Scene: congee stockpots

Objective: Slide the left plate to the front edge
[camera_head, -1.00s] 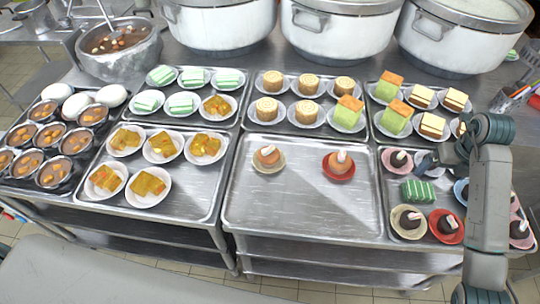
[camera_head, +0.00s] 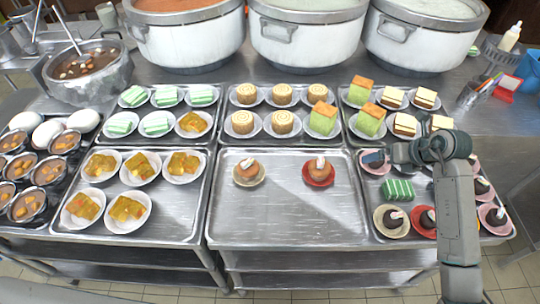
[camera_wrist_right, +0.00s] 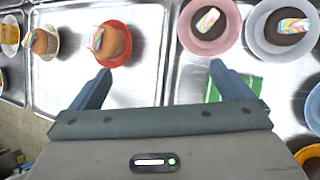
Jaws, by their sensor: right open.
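The left plate (camera_head: 262,179) is cream and holds an orange-brown cupcake with a pale piece on top. It sits in the back part of the middle front tray (camera_head: 290,228); in the wrist view this plate (camera_wrist_right: 55,48) is at the far left. A red plate (camera_head: 321,183) with a similar cupcake sits to its right, and this red plate (camera_wrist_right: 115,60) is nearer my gripper in the wrist view. My right gripper (camera_head: 374,157) is open and empty, above the right tray's back left corner, right of both plates. It also shows in the wrist view (camera_wrist_right: 160,70). My left gripper is out of view.
The right front tray (camera_head: 366,211) holds several chocolate cakes and a green striped block (camera_head: 397,190). Trays of cakes stand behind, below large white pots (camera_head: 310,45). The middle tray's front half is clear. Orange cake plates fill the tray to the left.

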